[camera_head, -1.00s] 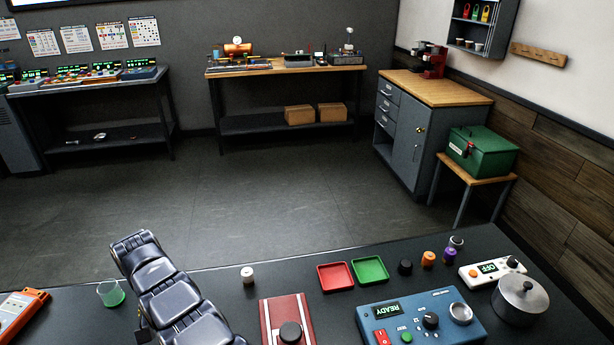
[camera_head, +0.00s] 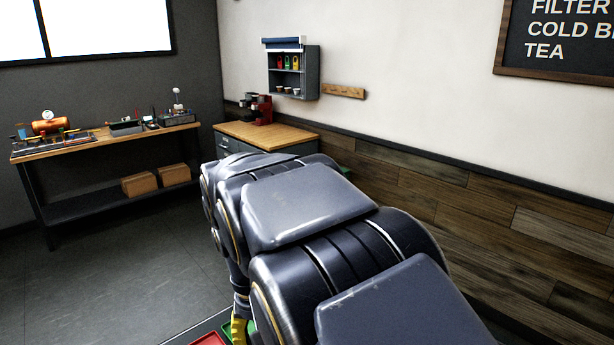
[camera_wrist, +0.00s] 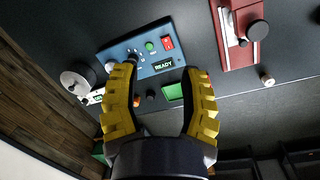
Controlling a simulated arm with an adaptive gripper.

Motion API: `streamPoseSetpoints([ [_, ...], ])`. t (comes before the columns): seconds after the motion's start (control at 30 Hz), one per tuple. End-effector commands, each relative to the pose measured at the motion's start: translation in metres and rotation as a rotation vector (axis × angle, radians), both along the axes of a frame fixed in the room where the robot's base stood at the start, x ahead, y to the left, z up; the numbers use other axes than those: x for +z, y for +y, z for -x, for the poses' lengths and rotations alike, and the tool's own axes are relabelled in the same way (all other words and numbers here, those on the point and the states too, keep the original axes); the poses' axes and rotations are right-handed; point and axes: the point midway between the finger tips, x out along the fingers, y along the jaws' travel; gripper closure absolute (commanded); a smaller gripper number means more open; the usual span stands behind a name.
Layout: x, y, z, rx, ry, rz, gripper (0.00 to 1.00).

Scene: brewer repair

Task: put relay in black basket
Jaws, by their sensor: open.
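My gripper (camera_wrist: 160,72) is open, with two yellow ridged fingers spread apart and nothing between them in the wrist view. It hangs over the workbench, in front of a blue device (camera_wrist: 135,62) whose display reads READY. In the head view only a bit of a yellow finger (camera_head: 238,332) shows at the bottom, and my arm covers most of the bench. I cannot make out a relay or a black basket in either view now.
A red tray (camera_head: 208,339) shows in the head view. A back workbench (camera_head: 100,145) stands farther off.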

Motion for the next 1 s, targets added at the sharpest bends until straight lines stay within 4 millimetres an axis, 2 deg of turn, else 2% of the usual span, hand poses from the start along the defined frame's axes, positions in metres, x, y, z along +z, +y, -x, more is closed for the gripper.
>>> streamPoseSetpoints([
  [0.03, 0.009, -0.027, 0.011, -0.038, 0.004, -0.006, 0.57],
  [0.2, 0.021, -0.099, 0.061, -0.13, 0.043, -0.024, 0.57],
  [0.3, 0.022, -0.131, 0.098, -0.178, 0.062, -0.039, 0.57],
  [0.4, 0.018, -0.154, 0.136, -0.217, 0.078, -0.059, 0.57],
  [0.53, 0.01, -0.17, 0.178, -0.252, 0.094, -0.08, 0.57],
  [0.7, 0.001, -0.177, 0.209, -0.272, 0.108, -0.095, 0.57],
  [1.0, -0.001, -0.178, 0.215, -0.275, 0.11, -0.098, 0.57],
])
